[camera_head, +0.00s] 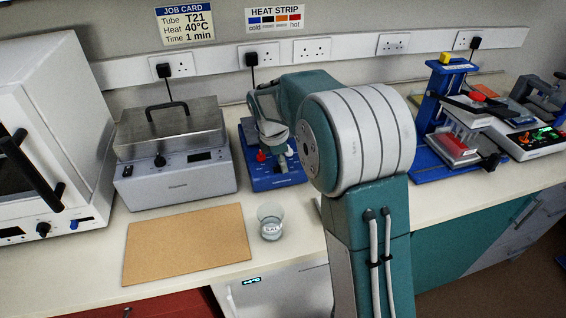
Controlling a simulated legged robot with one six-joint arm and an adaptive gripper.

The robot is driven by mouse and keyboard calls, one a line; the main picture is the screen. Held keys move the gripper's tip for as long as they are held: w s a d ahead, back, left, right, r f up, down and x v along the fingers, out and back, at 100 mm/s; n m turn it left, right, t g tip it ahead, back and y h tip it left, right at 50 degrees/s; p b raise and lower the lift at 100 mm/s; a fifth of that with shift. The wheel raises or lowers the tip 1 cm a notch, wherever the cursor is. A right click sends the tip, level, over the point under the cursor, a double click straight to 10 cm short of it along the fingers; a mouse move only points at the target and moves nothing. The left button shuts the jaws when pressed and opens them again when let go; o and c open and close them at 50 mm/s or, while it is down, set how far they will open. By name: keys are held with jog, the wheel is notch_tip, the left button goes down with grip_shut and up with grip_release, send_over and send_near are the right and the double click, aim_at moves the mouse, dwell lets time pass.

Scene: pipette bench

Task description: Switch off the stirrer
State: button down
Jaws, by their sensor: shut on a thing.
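The stirrer (279,182) looks to be the low blue device at the back of the bench, beside the grey metal bath. A red knob (261,156) shows on its left side and a small pale knob (290,151) on its right. My arm reaches over from the right and bends down to it. My gripper (276,158) points down over the stirrer and is shut on a part of it. The fingertips are small and partly hidden, so which part they hold is unclear. My arm covers the stirrer's right side.
A glass beaker (270,223) stands in front of the stirrer, next to a brown board (186,246). The lidded bath (176,175) stands close at the left, beside a white oven (60,140). Blue-framed equipment (433,105) stands at the right. A job card (185,24) hangs on the wall.

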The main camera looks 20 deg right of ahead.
jog(key=shift+a+h, duration=0.1)
jog(key=shift+h, duration=0.3)
jog(key=c, duration=0.5)
grip_release()
jog(key=shift+w, duration=0.1)
jog(key=v, duration=1.1)
jog(key=shift+a+r, duration=0.2)
jog(key=shift+r, duration=0.2)
